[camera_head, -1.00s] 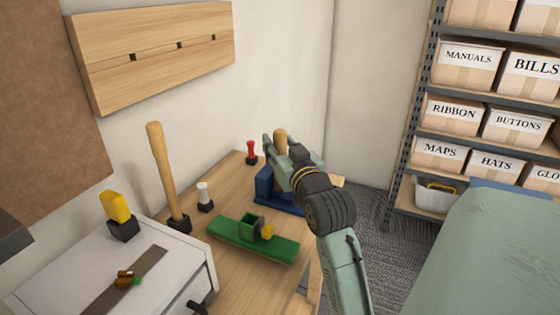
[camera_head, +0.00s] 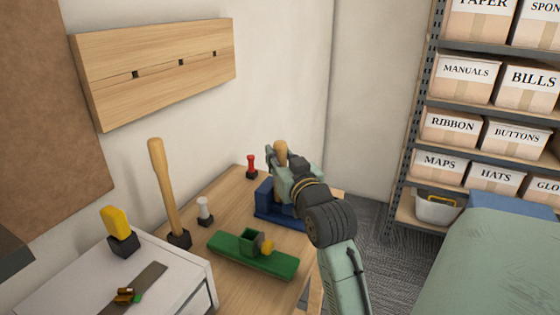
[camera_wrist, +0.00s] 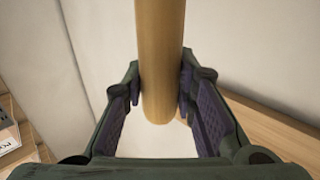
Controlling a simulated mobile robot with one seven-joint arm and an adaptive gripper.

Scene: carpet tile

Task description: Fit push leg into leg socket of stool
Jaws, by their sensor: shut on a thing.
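The leg is a plain light-wood round rod (camera_wrist: 160,60); its rounded top (camera_head: 281,148) shows above my gripper (camera_head: 283,161) in the head view. My gripper (camera_wrist: 162,92) is shut on it, with one finger pad against each side in the wrist view. A blue block-shaped stand (camera_head: 265,196) is on the wooden table (camera_head: 225,290), just below and behind my gripper. My gripper and arm hide the leg's lower end, so I cannot tell whether it sits in the blue stand. I cannot make out for certain a stool or its leg socket.
A green base (camera_head: 253,262) with a yellow knob, a white peg (camera_head: 204,209) and a red peg (camera_head: 251,164) stand on the table. A tall wooden handle (camera_head: 165,185) stands in a black holder at left. A white cabinet (camera_head: 85,285) is front left; shelves (camera_head: 440,150) with boxes are right.

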